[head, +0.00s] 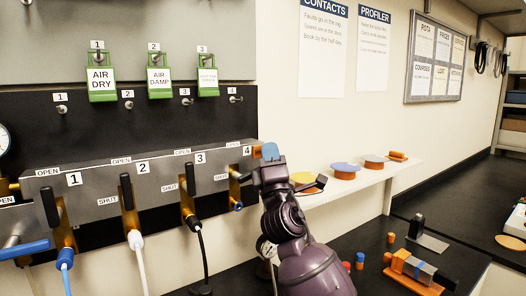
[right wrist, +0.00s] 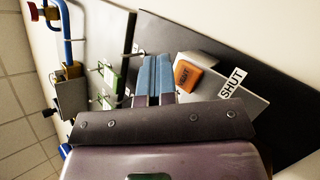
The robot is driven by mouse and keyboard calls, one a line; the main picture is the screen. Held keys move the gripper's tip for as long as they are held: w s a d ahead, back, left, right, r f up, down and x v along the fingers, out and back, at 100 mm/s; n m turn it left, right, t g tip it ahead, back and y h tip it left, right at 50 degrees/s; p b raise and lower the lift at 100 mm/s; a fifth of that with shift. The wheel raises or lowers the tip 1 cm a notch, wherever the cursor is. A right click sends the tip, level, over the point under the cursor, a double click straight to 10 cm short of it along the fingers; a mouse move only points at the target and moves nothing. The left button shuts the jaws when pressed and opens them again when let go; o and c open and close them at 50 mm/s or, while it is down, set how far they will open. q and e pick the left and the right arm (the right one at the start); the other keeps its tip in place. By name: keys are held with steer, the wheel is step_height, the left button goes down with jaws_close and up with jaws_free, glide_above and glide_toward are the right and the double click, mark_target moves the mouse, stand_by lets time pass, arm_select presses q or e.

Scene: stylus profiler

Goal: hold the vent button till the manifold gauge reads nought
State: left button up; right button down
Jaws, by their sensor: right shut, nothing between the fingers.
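The orange vent button (head: 257,153) is on the right end of the grey manifold (head: 120,165), partly covered by my right gripper in the head view. In the right wrist view the vent button (right wrist: 188,75) shows its lettering. My right gripper (head: 270,151) is shut and empty, its blue fingertips beside the button. In the right wrist view the gripper's fingers (right wrist: 156,75) lie just left of the button; I cannot tell whether they touch it. A round gauge (head: 3,141) is cut off at the left edge, its reading not visible. My left gripper is not in view.
Black valve levers, numbered 1 to 4, line the manifold, with hoses below. Green lockout tags (head: 101,86) hang above. A white shelf (head: 345,184) with coloured discs is at the right. An orange tool (head: 410,268) lies on the dark bench (head: 455,225).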

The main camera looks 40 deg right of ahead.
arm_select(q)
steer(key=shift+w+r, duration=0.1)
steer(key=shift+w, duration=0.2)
arm_select(e)
steer(key=shift+w+f, duration=0.3)
steer(key=shift+w, duration=0.05)
stand_by(0.4)
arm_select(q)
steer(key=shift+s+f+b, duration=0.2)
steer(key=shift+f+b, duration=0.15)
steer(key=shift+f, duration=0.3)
arm_select(e)
steer(key=shift+w+a+f, duration=0.1)
steer(key=shift+f, duration=0.6)
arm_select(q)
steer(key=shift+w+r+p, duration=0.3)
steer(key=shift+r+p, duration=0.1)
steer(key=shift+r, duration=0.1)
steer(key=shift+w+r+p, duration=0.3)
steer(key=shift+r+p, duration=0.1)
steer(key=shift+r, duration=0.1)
arm_select(e)
steer(key=s, duration=0.4)
steer(key=shift+s+a, duration=0.1)
steer(key=shift+s, duration=0.1)
